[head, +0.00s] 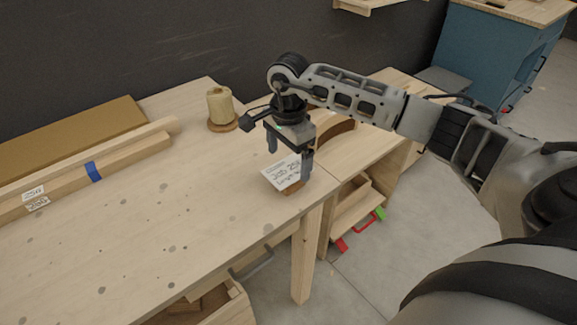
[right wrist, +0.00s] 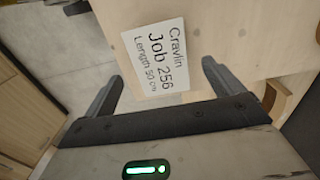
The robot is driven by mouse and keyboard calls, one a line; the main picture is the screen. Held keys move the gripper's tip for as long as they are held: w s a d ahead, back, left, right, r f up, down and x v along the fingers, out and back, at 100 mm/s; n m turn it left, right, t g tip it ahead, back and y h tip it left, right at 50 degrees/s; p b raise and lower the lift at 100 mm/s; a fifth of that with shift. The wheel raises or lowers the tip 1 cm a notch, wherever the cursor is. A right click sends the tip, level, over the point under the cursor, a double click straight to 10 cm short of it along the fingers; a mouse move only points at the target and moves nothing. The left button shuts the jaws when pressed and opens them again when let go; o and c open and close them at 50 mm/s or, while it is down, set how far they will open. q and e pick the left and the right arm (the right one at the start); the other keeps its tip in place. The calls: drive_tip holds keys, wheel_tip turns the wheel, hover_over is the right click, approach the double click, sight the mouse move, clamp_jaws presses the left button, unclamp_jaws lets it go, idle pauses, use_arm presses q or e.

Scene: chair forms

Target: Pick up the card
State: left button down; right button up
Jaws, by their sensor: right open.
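In the right wrist view the card (right wrist: 157,52) reads "Cravlin Job 256 Length 50 cm". My right gripper (head: 290,156) points down just above and behind the card, its two fingers apart. In the right wrist view my right gripper (right wrist: 163,72) is open and empty, with the card lying beyond and between its fingertips. I cannot tell the exact gap to the card. My left gripper is not in view.
The wooden workbench (head: 130,225) has a spool (head: 219,105) at the back and long boards (head: 100,170) with a blue band on the left. A second wooden unit with a curved piece (head: 333,140) stands to the right. The bench's middle is clear.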

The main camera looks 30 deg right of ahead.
drive_tip(key=shift+f, duration=0.8)
drive_tip(key=c, duration=1)
drive_tip(key=shift+c, duration=0.2)
